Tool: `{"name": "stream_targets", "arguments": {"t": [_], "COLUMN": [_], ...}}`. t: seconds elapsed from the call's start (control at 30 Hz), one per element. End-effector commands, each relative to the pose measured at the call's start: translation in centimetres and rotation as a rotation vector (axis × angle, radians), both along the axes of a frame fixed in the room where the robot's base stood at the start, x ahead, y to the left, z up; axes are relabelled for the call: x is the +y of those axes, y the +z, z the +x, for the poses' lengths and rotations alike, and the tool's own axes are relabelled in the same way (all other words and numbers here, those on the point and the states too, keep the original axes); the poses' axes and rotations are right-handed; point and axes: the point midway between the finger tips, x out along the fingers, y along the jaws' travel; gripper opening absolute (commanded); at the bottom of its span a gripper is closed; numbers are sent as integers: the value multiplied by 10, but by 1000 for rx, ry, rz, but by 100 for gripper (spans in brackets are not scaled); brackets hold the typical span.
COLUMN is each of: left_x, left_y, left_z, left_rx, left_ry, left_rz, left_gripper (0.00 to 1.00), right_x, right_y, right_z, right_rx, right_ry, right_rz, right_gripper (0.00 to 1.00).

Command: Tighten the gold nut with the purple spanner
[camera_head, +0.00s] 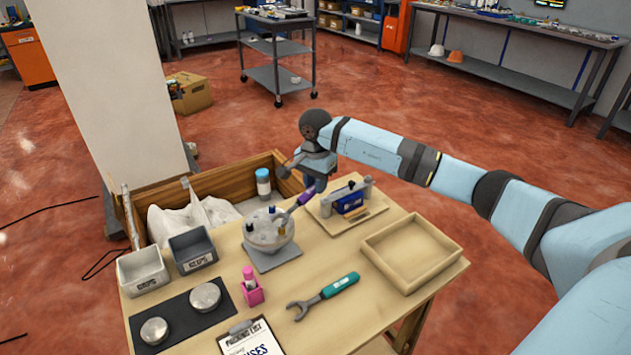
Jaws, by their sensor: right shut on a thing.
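The purple spanner (305,197) slants down and left, its jaw end over the top of a round grey pot-like unit (268,240) on a grey base plate. My right gripper (318,182) is shut on the upper end of its handle. Several small fittings stand on top of the unit. A gold-looking one (282,229), probably the gold nut, is at its front right. At this size I cannot tell whether the spanner's jaw is around a nut or only near it. My left gripper is not in view.
A teal-handled spanner (325,295) lies on the table front. A board with a blue block (349,204) and an empty wooden tray (411,252) are to the right. Labelled bins (142,271), metal discs (205,297), a pink bottle (251,287) and a clipboard (250,341) crowd the left and front.

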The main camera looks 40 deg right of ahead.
Motion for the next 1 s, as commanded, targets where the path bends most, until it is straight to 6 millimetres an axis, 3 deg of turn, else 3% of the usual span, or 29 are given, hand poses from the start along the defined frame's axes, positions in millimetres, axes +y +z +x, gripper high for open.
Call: {"name": "stream_targets", "arguments": {"t": [0.17,1.0], "left_x": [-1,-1], "left_y": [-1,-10], "left_z": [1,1], "left_rx": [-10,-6], "left_ry": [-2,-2], "left_rz": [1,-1], "left_gripper": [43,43], "right_x": [0,0], "right_y": [-11,-22], "right_z": [0,0], "right_rx": [0,0], "right_ry": [0,0], "right_rz": [1,0], "right_gripper": [0,0]}}
